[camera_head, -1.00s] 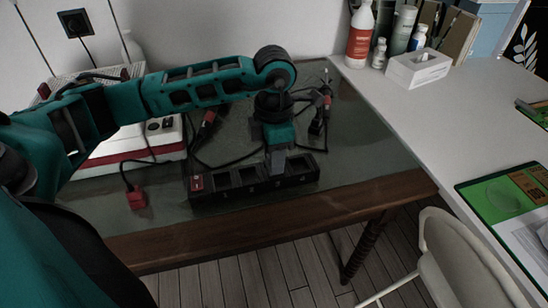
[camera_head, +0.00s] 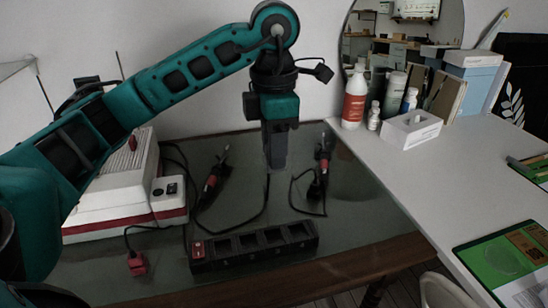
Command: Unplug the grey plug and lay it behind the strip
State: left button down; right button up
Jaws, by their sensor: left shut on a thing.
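My left gripper (camera_head: 276,150) hangs above the table, fingers down and shut on the grey plug, which is mostly hidden between them. A thin black cord hangs from just below the fingertips toward the tabletop. The black power strip (camera_head: 215,265) lies near the table's front edge, with a red switch at its left end and a row of sockets that look empty. The gripper is above and behind the strip in the view, apart from it. My right gripper is not in view.
Two red-and-black corded tools, one left (camera_head: 213,182) and one right (camera_head: 322,168), lie behind the strip, with dark glass between them. A red plug (camera_head: 137,264) lies left of the strip. A white-and-red box (camera_head: 110,205) stands at left; bottles (camera_head: 354,100) stand on the white desk.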

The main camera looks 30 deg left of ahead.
pick_arm(q)
jog(key=shift+r+p, duration=2.05)
jog(key=shift+r, duration=0.4)
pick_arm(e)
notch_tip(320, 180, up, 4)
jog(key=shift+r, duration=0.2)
pick_arm(q)
jog(key=shift+f, duration=0.1)
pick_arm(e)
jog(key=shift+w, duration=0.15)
